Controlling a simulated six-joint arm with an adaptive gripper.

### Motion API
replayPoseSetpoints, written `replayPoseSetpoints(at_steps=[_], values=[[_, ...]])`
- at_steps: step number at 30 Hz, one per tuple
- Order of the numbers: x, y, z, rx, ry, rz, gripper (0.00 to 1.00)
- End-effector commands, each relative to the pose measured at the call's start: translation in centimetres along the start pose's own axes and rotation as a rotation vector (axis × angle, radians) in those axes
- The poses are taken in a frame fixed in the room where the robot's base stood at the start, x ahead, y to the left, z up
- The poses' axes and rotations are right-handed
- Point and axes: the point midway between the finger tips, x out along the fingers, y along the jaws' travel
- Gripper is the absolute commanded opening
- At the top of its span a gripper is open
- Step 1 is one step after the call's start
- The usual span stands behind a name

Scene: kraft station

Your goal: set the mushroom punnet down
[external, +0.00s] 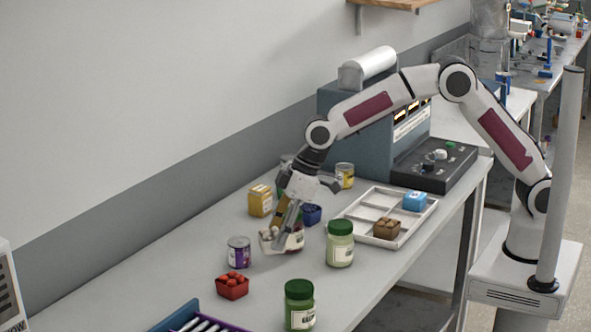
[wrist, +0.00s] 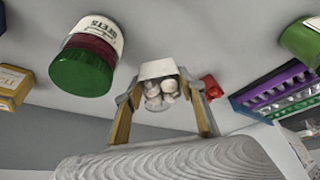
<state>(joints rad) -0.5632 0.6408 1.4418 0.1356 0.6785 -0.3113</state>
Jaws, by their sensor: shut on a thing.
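The mushroom punnet (external: 268,242) is a small pale container with whitish mushrooms in it. My gripper (external: 288,228) is shut on it, low over the grey table to the left of a green-lidded jar. In the wrist view the punnet (wrist: 158,70) sits between my two fingers (wrist: 162,98), one on each side, with round mushrooms showing at its open top. In the external view the fingers partly hide the punnet. I cannot tell whether its base touches the table.
A white divided tray (external: 346,216) holds a blue box (external: 414,201) and a brown punnet (external: 387,229). Another jar (external: 300,306) stands in front.

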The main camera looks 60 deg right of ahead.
Motion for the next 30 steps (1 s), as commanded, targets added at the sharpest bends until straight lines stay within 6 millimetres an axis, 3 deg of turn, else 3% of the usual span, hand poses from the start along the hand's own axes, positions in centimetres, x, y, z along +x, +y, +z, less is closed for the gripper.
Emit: replayPoseSetpoints(at_steps=[12,28,29,30], values=[[4.0,0.0,1.7,0.000,-0.002,0.000,0.18],[4.5,0.0,1.9,0.000,-0.001,0.000,0.18],[4.5,0.0,1.9,0.000,-0.001,0.000,0.45],[4.5,0.0,1.9,0.000,-0.001,0.000,0.47]])
